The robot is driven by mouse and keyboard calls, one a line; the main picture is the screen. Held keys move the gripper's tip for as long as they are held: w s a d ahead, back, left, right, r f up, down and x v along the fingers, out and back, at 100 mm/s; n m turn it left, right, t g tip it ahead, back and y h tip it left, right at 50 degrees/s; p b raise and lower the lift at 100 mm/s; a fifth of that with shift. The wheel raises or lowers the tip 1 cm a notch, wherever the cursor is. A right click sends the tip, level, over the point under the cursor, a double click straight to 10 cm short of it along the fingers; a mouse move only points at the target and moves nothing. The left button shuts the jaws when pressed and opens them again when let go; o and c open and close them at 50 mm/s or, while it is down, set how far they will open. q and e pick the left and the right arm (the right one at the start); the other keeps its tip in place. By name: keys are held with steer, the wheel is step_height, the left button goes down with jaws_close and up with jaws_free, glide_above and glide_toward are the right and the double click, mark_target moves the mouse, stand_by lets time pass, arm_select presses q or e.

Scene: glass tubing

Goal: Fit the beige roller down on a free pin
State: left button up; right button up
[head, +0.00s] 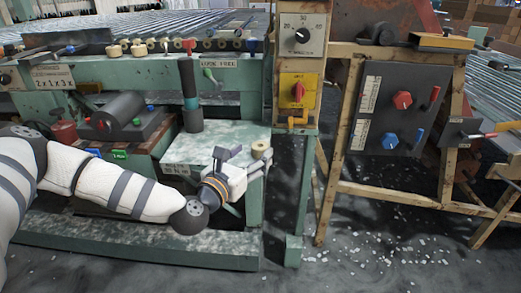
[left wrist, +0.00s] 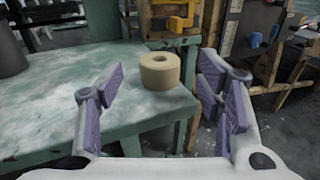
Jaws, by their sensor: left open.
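The beige roller (head: 262,150) stands upright near the right corner of a worn pale green shelf (head: 215,141). In the left wrist view the roller (left wrist: 160,74) shows a dark hole in its top, and nothing touches it. My left gripper (head: 240,162) is open and empty just in front of the shelf. In the left wrist view its purple-padded fingers (left wrist: 162,95) stand apart on either side of the roller, which lies beyond them. Other beige rollers (head: 114,51) sit along the upper green rail; which pins there are free is too small to tell. My right gripper is out of view.
A dark cylinder (head: 191,110) stands on the shelf's back left. A yellow switch box (head: 298,92) on a post rises behind the roller. A wooden frame with a grey knob panel (head: 393,112) stands to the right. Open floor lies between.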

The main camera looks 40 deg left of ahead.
mark_target(258, 148)
arm_select(q)
steer(key=w, duration=0.4)
steer(key=shift+a+f, duration=0.15)
steer(key=shift+a, duration=0.2)
steer(key=c, duration=1.2)
